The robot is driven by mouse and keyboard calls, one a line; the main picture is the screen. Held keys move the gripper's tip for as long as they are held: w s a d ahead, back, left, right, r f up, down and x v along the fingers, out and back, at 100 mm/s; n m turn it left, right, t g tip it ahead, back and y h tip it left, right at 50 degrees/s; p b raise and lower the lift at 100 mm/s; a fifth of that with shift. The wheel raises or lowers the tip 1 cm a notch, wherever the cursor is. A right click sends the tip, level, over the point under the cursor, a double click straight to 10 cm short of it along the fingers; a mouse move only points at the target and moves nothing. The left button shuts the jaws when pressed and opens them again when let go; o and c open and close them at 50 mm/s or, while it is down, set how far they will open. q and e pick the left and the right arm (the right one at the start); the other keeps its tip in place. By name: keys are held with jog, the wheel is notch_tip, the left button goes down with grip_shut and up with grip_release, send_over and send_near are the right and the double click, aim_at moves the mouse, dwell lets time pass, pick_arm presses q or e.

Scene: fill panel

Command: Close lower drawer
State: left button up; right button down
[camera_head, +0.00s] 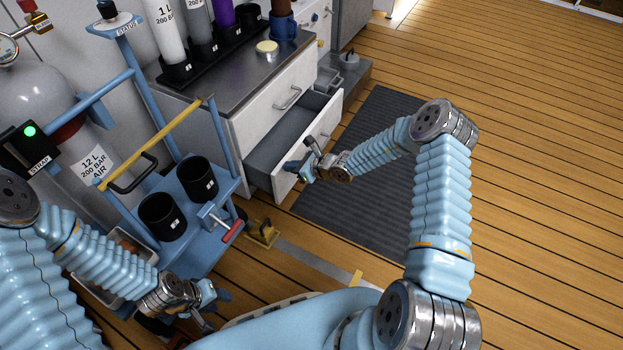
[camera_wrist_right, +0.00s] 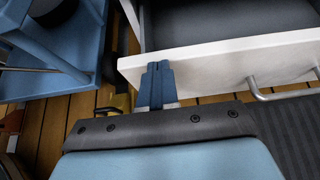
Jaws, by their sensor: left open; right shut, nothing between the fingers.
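The lower drawer (camera_head: 268,150) stands open from the grey-topped cabinet, its dark inside showing. Its white front also shows in the right wrist view (camera_wrist_right: 225,58), with the bar handle (camera_wrist_right: 275,92) right of my fingers. My right gripper (camera_head: 298,163) is shut and empty at the left end of the drawer front. Its fingers (camera_wrist_right: 157,85) overlap the front's lower edge in the wrist view; I cannot tell if they touch it. My left gripper (camera_head: 207,298) is open and empty, low at the left, away from the drawer.
The upper drawer (camera_head: 272,101) is shut above it. A blue cart (camera_head: 212,211) with black cup holders and a gas cylinder (camera_head: 40,90) stands left of the drawer. A yellow piece (camera_head: 262,234) lies on the floor nearby. A dark ribbed mat (camera_head: 375,125) covers clear floor before the cabinet.

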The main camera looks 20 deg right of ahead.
jog(key=w+a+b, duration=0.2)
jog(key=w+a, duration=0.3)
jog(key=w, duration=0.1)
jog(key=shift+a, duration=0.15)
